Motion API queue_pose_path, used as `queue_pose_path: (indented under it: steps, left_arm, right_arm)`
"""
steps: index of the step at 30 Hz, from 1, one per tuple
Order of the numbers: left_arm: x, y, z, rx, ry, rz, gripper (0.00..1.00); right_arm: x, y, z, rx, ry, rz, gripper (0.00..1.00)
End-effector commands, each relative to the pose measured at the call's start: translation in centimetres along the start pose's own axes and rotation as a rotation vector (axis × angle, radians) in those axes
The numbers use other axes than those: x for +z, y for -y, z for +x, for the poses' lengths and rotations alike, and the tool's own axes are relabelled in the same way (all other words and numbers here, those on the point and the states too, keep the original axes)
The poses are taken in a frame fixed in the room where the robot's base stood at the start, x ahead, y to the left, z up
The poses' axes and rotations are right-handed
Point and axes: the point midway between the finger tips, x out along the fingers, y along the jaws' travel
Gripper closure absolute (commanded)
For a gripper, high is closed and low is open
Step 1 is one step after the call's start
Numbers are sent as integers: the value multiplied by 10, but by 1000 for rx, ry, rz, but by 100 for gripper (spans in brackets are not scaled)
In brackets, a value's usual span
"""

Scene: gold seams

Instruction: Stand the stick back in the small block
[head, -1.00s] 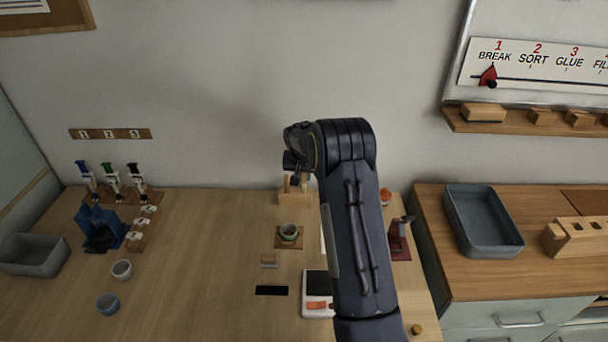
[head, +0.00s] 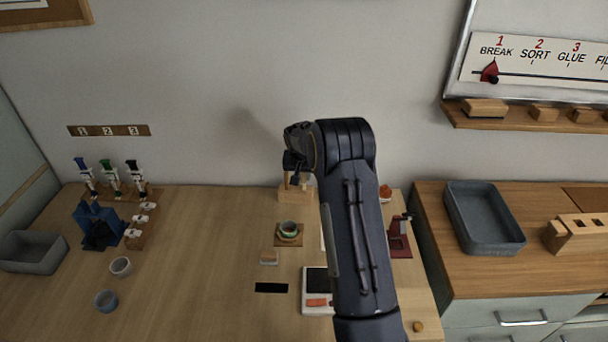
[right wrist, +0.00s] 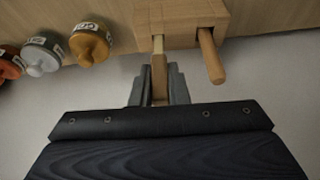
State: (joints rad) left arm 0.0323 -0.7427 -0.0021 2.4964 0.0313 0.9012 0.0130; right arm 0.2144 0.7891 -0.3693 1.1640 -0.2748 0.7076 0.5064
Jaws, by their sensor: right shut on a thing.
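The small wooden block (head: 294,196) stands at the back of the table by the wall. It also shows at the top of the right wrist view (right wrist: 182,14). My right gripper (right wrist: 159,82) is shut on a thin flat wooden stick (right wrist: 159,64). The stick's pale end (right wrist: 158,43) meets the edge of the block in the picture; I cannot tell whether it is in a hole. A thicker round wooden peg (right wrist: 210,58) juts from the block beside it. In the head view my right gripper (head: 296,172) is over the block, partly hidden by my wrist. My left gripper is out of view.
Several small lidded jars, one gold (right wrist: 90,44) and one grey (right wrist: 42,55), stand left of the block in the wrist view. A small bowl (head: 289,230) sits in front of the block.

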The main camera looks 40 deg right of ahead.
Motion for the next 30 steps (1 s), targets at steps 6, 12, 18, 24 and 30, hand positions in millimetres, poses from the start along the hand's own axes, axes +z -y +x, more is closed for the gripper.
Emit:
queue_pose_path:
  steps: [6,12,18,24,30]
  left_arm:
    - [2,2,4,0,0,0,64]
    - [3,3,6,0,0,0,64]
    - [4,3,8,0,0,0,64]
    - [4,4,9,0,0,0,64]
    - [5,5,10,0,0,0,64]
  right_arm:
    - [1,0,4,0,0,0,100]
    - [2,0,5,-1,0,0,100]
    - [3,0,6,0,0,0,100]
    - [3,0,8,0,0,0,67]
    - [4,0,9,0,0,0,60]
